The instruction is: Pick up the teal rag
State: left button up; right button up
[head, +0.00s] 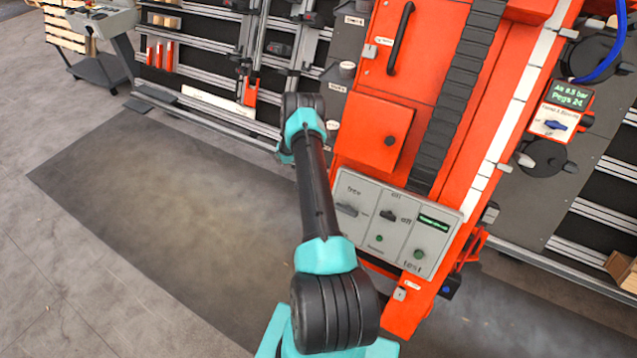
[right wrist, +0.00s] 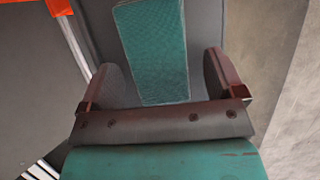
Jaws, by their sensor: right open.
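The teal rag (right wrist: 152,48) shows in the right wrist view as a long, textured strip, narrower at its lower end. My right gripper (right wrist: 160,66) is open, with one brown finger on each side of the rag's lower part. Gaps show between the rag and both fingers; I cannot tell how far the rag is beyond the fingertips. I cannot make out the rag in the head view. My left gripper is in neither view.
In the head view, one of my arms crosses in front of an orange machine (head: 370,125) with a grey control panel (head: 390,222). A dark rack of rails (head: 215,50) stands behind. A dark floor mat (head: 150,205) is clear at left.

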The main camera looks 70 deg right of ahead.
jog(key=shift+f, duration=0.1)
dwell(0.4)
jog(key=c, duration=1.1)
jog(key=shift+r, duration=1.85)
jog(key=w+d, duration=0.1)
jog(key=w, duration=0.5)
jog(key=w+d, duration=0.1)
jog(key=w, duration=0.4)
jog(key=w+d, duration=0.1)
jog(key=w, duration=0.5)
jog(key=shift+w+d+f, duration=0.1)
jog(key=shift+w, duration=0.2)
